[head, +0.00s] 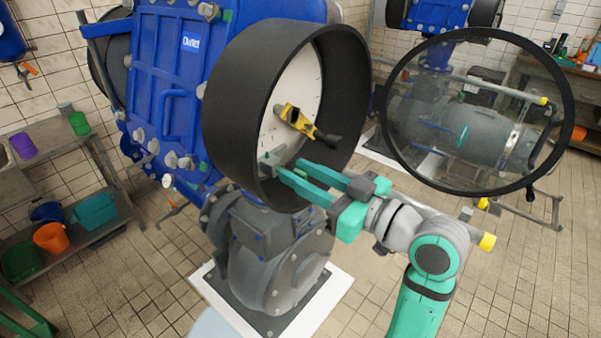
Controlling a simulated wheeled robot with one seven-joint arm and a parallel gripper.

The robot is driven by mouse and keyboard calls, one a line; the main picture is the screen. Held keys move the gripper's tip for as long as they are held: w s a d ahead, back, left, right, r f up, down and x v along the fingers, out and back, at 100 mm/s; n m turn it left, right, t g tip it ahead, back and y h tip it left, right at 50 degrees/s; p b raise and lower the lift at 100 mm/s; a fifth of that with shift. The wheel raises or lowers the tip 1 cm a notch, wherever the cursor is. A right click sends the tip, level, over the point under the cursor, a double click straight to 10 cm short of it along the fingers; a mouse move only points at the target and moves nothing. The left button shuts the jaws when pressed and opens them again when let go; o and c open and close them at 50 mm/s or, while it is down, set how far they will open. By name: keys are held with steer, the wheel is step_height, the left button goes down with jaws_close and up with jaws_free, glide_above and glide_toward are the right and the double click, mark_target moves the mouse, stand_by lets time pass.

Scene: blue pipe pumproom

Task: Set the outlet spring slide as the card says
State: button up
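A round black housing (232,115) with a pale dial face (308,85) stands in front of a blue unit with a sign that reads "Outlet" (190,42). A yellow pointer or lever (292,117) with a black end sits across the dial. A small grey-green part (270,158) shows at the dial's lower edge; I cannot tell whether it is the spring slide. My gripper (291,169) reaches into the lower housing, its two teal fingers apart, with tips close to that small part. Contact is unclear. No card can be made out.
The housing's round clear cover (480,187) with a black rim hangs open at the right, close to my arm. A grey flanged pipe (285,262) stands below the housing. Shelves with buckets (52,237) are at the left.

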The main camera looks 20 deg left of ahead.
steer(key=shift+w+a, duration=0.1)
steer(key=shift+a, duration=0.2)
jaws_close()
steer(key=shift+w+d, duration=0.15)
steer(key=shift+w, duration=0.15)
jaws_free()
steer(key=shift+d, duration=0.1)
steer(key=v, duration=1)
steer(key=shift+s+d, duration=0.2)
steer(key=shift+d, duration=0.05)
